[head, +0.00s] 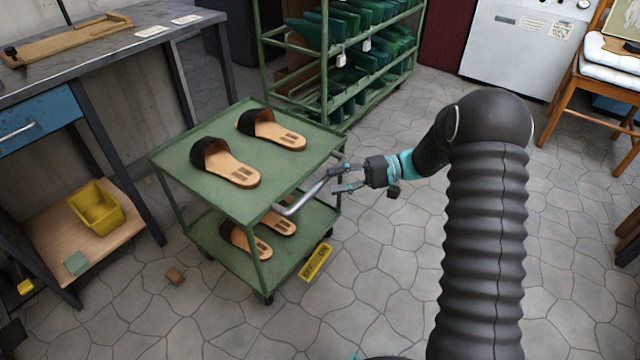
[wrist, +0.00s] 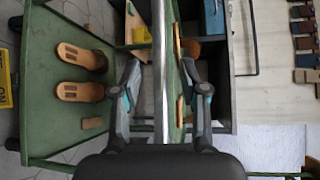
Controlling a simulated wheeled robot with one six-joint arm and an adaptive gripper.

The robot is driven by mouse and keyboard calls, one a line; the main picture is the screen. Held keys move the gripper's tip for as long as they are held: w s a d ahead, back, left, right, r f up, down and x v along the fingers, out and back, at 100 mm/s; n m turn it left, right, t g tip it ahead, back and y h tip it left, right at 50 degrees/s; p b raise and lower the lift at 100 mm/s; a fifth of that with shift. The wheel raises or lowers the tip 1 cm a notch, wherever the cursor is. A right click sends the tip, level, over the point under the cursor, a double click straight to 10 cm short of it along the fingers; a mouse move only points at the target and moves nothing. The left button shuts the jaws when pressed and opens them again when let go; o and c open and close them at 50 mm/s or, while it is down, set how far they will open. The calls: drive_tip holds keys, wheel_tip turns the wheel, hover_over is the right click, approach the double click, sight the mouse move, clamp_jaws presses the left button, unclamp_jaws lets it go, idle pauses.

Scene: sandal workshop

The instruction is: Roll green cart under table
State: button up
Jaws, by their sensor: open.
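The green cart (head: 180,160) stands right of the table, apart from it. Two black-strapped sandals (head: 232,170) lie on its top shelf and two more (head: 250,240) on its lower shelf. A bent silver handle (head: 302,198) sticks out from its right side. My gripper (head: 338,179) is at the handle's outer end with its fingers open. In the wrist view the handle (wrist: 160,110) runs between the two fingers, with a gap on both sides. The table (head: 100,58) has a dark top and a blue drawer (head: 38,122).
Under the table a low wooden shelf (head: 55,252) holds a yellow bin (head: 97,208). The stone floor in front is mostly clear.

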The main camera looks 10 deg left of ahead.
sight(325, 183)
drive_tip(key=shift+x, duration=2.4)
clamp_jaws()
